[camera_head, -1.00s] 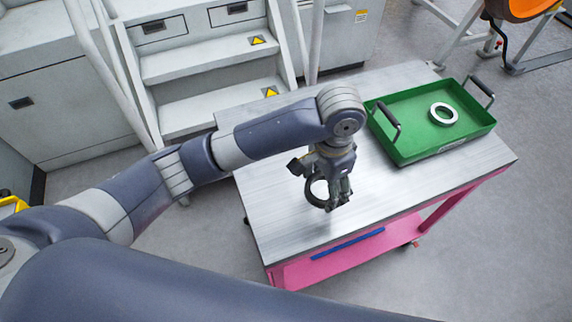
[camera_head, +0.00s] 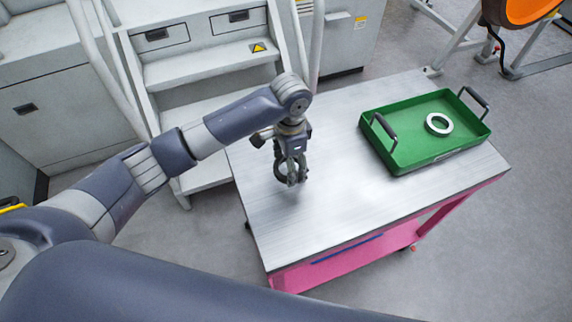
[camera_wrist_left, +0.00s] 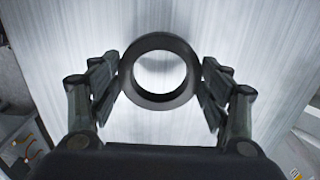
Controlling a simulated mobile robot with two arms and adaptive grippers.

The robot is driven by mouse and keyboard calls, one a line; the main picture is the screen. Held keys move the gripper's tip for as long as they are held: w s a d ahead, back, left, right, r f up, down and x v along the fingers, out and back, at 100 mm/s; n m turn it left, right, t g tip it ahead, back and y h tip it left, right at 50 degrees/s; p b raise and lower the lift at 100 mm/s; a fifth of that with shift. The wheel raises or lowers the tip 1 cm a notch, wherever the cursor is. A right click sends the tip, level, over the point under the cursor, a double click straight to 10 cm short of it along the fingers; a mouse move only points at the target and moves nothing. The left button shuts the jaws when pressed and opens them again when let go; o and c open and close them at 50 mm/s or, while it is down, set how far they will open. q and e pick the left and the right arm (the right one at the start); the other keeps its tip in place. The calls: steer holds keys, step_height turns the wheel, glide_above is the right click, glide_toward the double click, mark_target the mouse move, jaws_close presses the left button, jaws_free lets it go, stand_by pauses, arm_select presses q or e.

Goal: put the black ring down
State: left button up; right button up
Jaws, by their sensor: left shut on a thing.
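My left gripper (camera_head: 291,180) points down over the left part of the metal tabletop (camera_head: 335,205). It is shut on the black ring (camera_wrist_left: 160,101), with one finger at each side of the ring. The left wrist view shows the ring face-on between the fingers (camera_wrist_left: 161,76), with bare metal through its hole. In the head view the ring (camera_head: 279,173) is partly hidden by the fingers and sits low over the table. I cannot tell whether it touches the surface. My right gripper is not in view.
A green tray (camera_head: 398,166) with dark handles stands on the right of the table and holds a pale ring (camera_head: 429,126). The tabletop between the gripper and tray is clear. White steps (camera_head: 205,70) with rails stand behind the table's left side.

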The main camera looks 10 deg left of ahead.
mark_target(286, 175)
arm_select(q)
steer(key=shift+w+a, duration=0.4)
steer(key=shift+a, duration=0.2)
step_height(286, 175, down, 3)
steer(key=shift+s+d+r+p, duration=0.1)
steer(key=shift+r+p, duration=0.05)
steer(key=shift+p, duration=0.5)
steer(key=shift+f, duration=0.45)
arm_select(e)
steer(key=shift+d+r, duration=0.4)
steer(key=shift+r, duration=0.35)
arm_select(q)
steer(key=shift+f, duration=0.1)
steer(key=o, duration=1.1)
